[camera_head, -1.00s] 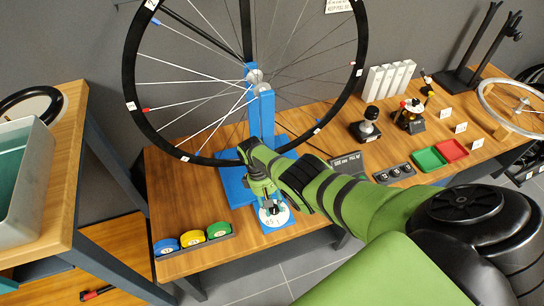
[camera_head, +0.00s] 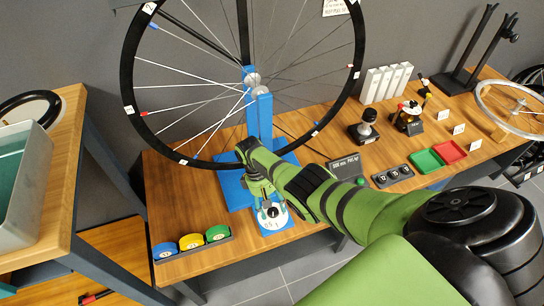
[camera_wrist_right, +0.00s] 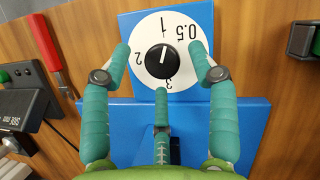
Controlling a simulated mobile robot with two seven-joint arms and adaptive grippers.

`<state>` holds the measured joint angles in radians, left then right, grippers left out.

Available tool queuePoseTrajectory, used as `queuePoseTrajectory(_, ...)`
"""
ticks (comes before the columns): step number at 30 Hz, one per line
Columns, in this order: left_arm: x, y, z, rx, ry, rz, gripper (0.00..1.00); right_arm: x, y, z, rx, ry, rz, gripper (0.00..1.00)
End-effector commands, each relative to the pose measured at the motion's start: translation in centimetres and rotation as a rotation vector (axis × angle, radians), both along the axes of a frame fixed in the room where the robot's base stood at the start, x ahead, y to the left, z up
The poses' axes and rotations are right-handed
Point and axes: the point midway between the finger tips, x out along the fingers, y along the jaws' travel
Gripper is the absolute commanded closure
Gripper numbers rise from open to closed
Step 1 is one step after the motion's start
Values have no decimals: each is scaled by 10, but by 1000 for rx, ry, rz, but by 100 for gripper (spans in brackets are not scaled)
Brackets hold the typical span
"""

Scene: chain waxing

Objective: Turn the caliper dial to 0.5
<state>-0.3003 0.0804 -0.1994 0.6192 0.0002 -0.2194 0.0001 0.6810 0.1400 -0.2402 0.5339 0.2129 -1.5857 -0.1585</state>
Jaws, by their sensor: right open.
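The caliper dial is a white disc (camera_wrist_right: 145,66) with a round black knob (camera_wrist_right: 161,60) in its middle, on a blue block (camera_wrist_right: 125,90). The marks 0.5, 1, 2 and 3 stand around it, upside down in the right wrist view. A pale line on the knob seems to point toward 1. My right gripper (camera_wrist_right: 160,58) is open. Two green fingertips lie on either side of the knob, apart from it, and a third finger is below it. In the head view, the right gripper (camera_head: 264,201) hangs at the dial (camera_head: 278,223) and partly covers it. My left gripper is not in view.
A bicycle wheel (camera_head: 131,113) stands in a blue stand (camera_head: 260,120) behind the dial. Blue, yellow and green round pieces sit in a holder (camera_head: 195,253) at the bench's front left. A display box (camera_head: 346,167) and green tray (camera_head: 427,161) lie to the right.

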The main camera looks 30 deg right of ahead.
Motion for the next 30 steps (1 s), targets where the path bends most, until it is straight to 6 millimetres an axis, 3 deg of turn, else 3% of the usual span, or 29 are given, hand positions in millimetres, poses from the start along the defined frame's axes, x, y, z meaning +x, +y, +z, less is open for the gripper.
queuePoseTrajectory(5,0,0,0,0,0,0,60,-2,-1,14,-2,-2,1,40)
queuePoseTrajectory(18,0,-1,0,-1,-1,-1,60,-2,-2,76,-2,0,0,40)
queuePoseTrajectory(30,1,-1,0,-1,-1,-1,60,-2,-2,89,-4,1,-1,40)
